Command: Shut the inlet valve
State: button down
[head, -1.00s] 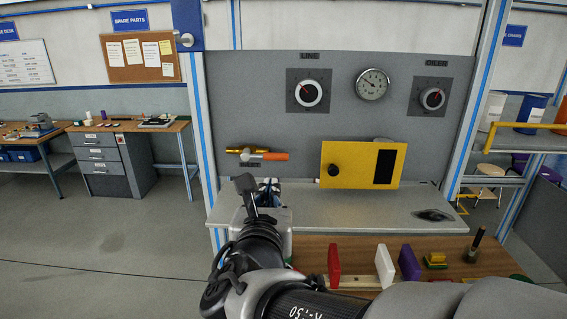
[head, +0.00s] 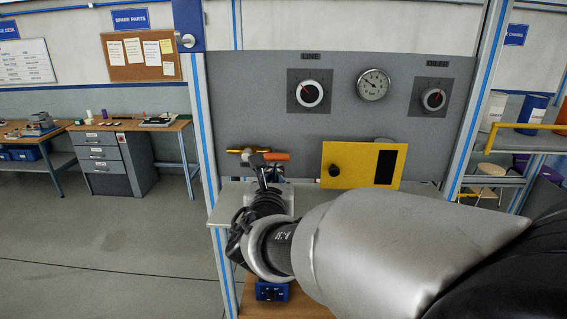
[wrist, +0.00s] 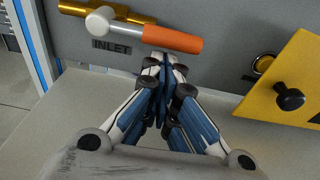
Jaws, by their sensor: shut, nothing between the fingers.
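The inlet valve has an orange lever handle (wrist: 172,39) with a pale hub (wrist: 100,20) on a brass pipe (wrist: 80,8), above an INLET label (wrist: 112,45). The lever lies nearly level, pointing right along the pipe. In the head view the orange handle (head: 277,156) shows just above my arm, its left part partly covered. My gripper (wrist: 165,62) is shut and empty, its tips just below the handle in the wrist view. I cannot tell whether they touch it. In the head view my wrist hides most of the gripper.
A yellow hinged panel (head: 362,164) with a black knob (wrist: 289,97) is right of the valve. Two dials (head: 310,94) and a gauge (head: 373,84) are higher on the grey board. A grey shelf (wrist: 60,120) lies below the gripper.

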aim_at(278, 153)
jog(key=shift+d+r+n+p, duration=0.15)
jog(key=shift+r+n+p, duration=0.25)
jog(key=shift+n+p, duration=0.2)
jog(key=shift+d+r+n+h+p, duration=0.2)
jog(key=shift+r+n+h+p, duration=0.1)
jog(key=shift+r+n+p, duration=0.45)
jog(key=shift+d+r+n+h+p, duration=0.1)
jog(key=shift+r+n+h+p, duration=0.2)
jog(key=shift+r+n+p, duration=0.75)
jog(key=r+n+p, duration=0.1)
jog(key=n+p, duration=0.1)
jog(key=p, duration=0.1)
jog(key=shift+r+n, duration=0.15)
jog(key=shift+n, duration=0.15)
jog(key=shift+a+r+n+h+p, duration=0.15)
jog(key=shift+a+r+n+p, duration=0.4)
jog(key=shift+a+r+p, duration=0.5)
jog(key=shift+a+r+n+h+p, duration=0.15)
jog(key=shift+a+r+n+p, duration=0.5)
jog(key=shift+a+r, duration=0.45)
jog(key=shift+d+r, duration=0.1)
jog(key=shift+r, duration=0.1)
